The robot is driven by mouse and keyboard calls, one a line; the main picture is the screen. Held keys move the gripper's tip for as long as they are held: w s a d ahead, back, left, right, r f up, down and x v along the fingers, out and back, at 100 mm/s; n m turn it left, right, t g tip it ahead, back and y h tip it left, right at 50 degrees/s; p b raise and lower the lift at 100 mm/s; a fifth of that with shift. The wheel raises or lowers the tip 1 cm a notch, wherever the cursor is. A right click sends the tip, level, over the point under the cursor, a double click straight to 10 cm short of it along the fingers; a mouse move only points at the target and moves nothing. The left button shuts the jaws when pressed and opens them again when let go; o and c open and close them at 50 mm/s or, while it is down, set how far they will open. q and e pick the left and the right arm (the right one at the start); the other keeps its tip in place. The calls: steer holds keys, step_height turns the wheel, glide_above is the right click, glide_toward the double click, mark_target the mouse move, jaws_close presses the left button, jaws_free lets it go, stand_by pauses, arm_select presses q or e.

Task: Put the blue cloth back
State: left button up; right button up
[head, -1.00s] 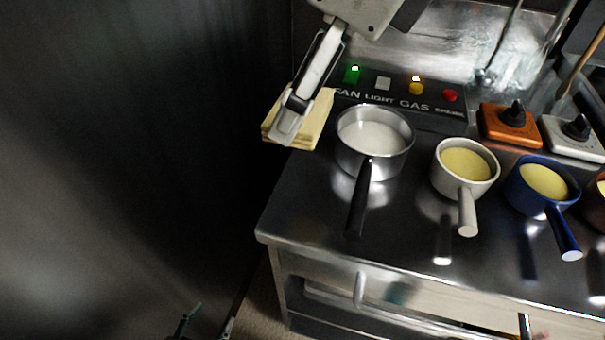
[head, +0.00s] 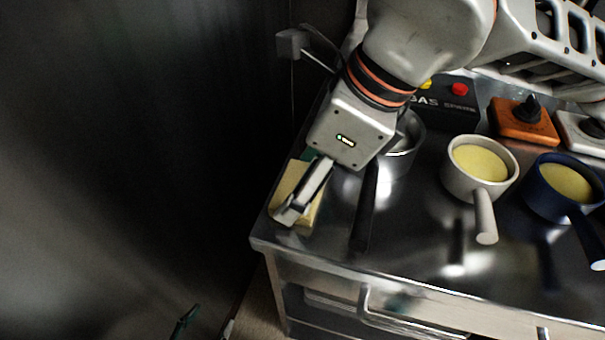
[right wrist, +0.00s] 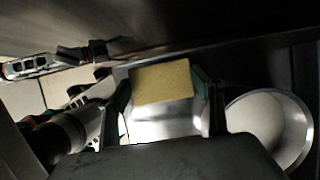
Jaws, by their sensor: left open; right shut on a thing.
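No blue cloth shows in any view. My right gripper (head: 298,203) is shut on a folded yellow cloth (head: 280,204) above the left front part of the steel counter; I cannot tell whether the cloth touches the counter. In the right wrist view the yellow cloth (right wrist: 163,84) sits between the two fingers of my right gripper (right wrist: 162,104). My left gripper (head: 207,323) shows only as dark fingertips at the bottom edge of the head view. It is open, empty and low, left of the counter.
A steel pan (head: 408,140) stands close right of my right gripper, partly hidden by my arm, its black handle pointing forward. A white pot (head: 482,182) and a blue pot (head: 560,200), both with yellow contents, stand farther right. A dark wall (head: 130,150) fills the left.

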arm_select(q)
steer(key=shift+w+r, duration=0.1)
steer(key=shift+r, duration=0.1)
arm_select(e)
steer(key=shift+r, duration=0.1)
steer(key=o, duration=1)
arm_select(q)
steer(key=shift+w+d+r, duration=0.1)
